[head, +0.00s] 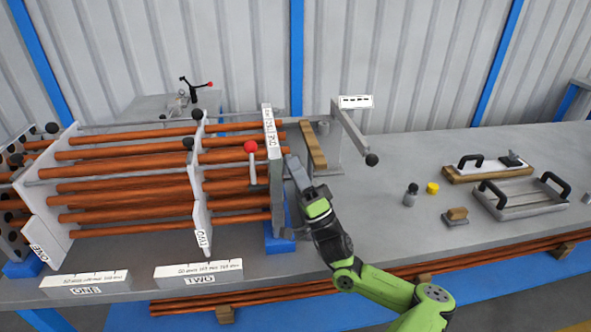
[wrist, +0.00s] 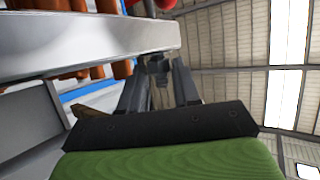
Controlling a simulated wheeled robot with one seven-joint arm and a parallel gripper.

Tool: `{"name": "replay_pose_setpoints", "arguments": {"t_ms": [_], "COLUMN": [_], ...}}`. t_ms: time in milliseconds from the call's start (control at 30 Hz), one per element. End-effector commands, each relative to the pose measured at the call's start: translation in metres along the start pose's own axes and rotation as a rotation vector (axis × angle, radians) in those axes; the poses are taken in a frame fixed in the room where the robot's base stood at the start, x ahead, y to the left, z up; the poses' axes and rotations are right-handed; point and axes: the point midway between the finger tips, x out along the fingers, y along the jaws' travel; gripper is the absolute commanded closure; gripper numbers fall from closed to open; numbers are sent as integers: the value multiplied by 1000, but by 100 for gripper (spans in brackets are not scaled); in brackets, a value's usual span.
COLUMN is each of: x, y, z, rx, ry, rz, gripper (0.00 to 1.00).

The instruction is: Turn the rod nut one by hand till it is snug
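A bundle of orange tubes (head: 130,187) runs through upright white plates marked ONE (head: 38,248) and TWO (head: 203,240) to a thick grey end plate (head: 272,160). My gripper (head: 290,162) is at the right face of that end plate, pointing up and left. In the wrist view its two fingers (wrist: 158,82) stand apart, with a small dark grey piece (wrist: 157,68) between or just beyond their tips. This may be rod nut one, but I cannot tell. The grey plate edge (wrist: 80,45) fills the upper left there. Contact with the fingers is not clear.
A red-knobbed lever (head: 250,148) stands left of the end plate. A black-knobbed arm (head: 355,135) and a wooden bar (head: 313,145) are to the right. A handled tray (head: 520,197) and small parts, including a yellow one (head: 432,188), lie on the bench at right.

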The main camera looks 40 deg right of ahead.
Motion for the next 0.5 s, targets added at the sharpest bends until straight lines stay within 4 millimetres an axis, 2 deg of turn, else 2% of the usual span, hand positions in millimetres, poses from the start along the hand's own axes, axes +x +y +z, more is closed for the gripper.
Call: {"name": "replay_pose_setpoints", "arguments": {"t_ms": [33,200,500], "x": [0,0,2], "y": [0,0,-2], "z": [0,0,-1], "rx": [0,0,13], "ry": [0,0,-1], "rz": [0,0,32], "gripper": [76,100,100]}}
